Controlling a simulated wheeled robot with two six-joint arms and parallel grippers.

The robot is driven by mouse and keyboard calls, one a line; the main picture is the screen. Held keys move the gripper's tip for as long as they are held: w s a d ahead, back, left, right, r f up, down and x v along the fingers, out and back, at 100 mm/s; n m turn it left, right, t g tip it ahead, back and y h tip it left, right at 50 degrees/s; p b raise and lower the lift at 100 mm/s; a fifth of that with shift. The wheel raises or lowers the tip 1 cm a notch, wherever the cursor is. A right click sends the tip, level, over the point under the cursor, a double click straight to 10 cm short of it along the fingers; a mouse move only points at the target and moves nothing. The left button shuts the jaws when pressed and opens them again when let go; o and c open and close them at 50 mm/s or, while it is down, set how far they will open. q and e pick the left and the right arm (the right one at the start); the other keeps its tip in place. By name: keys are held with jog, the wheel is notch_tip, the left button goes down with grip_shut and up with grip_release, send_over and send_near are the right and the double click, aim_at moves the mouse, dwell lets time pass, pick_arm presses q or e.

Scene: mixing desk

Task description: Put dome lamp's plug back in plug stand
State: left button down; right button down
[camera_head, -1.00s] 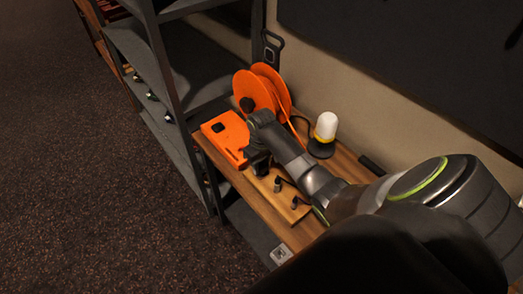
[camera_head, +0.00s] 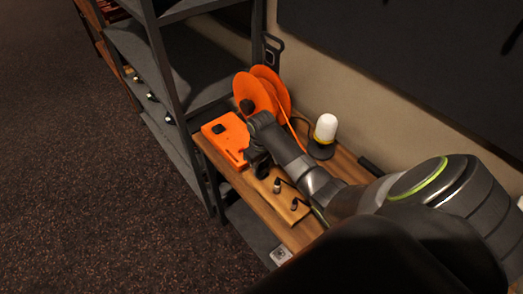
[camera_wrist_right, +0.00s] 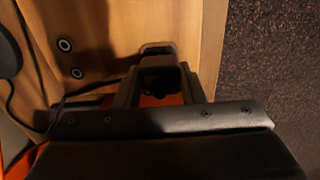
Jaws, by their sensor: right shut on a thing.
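The dome lamp (camera_head: 326,130), with a white dome on a dark base, stands at the back of the wooden desk. In the right wrist view my gripper (camera_wrist_right: 157,78) is shut on a dark plug, largely hidden between the fingers. A dark cable (camera_wrist_right: 88,89) runs left from it. I cannot tell whether the plug is seated. My left gripper is out of view.
An orange reel (camera_head: 254,92) and an orange box (camera_head: 222,137) sit close beyond my right gripper. A grey shelf unit (camera_head: 188,85) stands to the left of the desk. My right arm crosses over the desk and hides part of it.

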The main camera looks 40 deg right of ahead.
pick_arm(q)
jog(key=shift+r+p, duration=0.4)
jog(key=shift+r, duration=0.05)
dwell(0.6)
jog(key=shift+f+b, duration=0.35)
pick_arm(e)
jog(key=shift+f, duration=0.65)
jog(key=c, duration=0.9)
grip_release()
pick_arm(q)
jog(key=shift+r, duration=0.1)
pick_arm(e)
jog(key=shift+o, duration=0.2)
jog(key=shift+r, duration=0.1)
